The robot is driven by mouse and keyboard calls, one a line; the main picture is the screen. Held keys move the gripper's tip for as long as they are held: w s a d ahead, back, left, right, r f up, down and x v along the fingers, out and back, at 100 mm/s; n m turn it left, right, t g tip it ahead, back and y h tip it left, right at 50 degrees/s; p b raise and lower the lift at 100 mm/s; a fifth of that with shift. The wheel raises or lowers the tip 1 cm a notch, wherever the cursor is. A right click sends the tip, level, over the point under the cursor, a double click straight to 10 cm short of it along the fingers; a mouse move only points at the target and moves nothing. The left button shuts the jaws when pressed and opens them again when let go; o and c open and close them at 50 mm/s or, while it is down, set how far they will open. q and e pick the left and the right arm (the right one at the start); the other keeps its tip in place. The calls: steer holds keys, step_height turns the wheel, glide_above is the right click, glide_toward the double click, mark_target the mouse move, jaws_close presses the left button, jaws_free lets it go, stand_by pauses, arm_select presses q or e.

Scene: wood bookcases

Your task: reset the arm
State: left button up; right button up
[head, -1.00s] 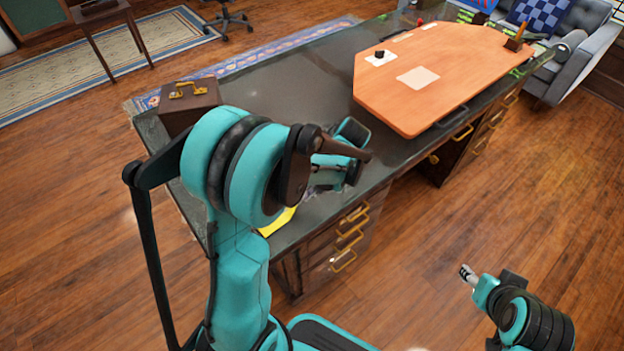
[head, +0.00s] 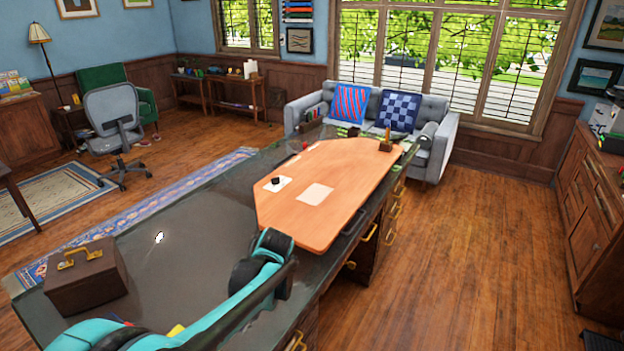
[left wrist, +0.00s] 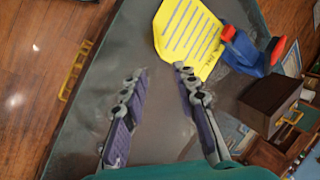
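My left arm (head: 262,272), teal and black, reaches from the bottom left over the dark desk in the head view; its fingers are not visible there. In the left wrist view my left gripper (left wrist: 160,72) has its two fingers apart, with nothing between them. It is above the dark desk top, beside a yellow lined note (left wrist: 190,38). My right arm and gripper are in neither current view.
The desk (head: 190,240) holds a brown case (head: 88,277) and an orange wooden board (head: 335,205). A blue and red object (left wrist: 250,52) lies beside the note. A grey sofa (head: 438,152) stands behind; floor (head: 480,260) at right is clear.

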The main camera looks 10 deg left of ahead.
arm_select(q)
steer(key=s+d+r+m+t+h, duration=0.4)
steer(key=s+d+t, duration=0.3)
steer(key=s+t, duration=0.2)
steer(key=shift+s+d+m+h, duration=0.2)
steer(key=shift+d+m+h, duration=0.15)
steer(key=shift+m, duration=0.25)
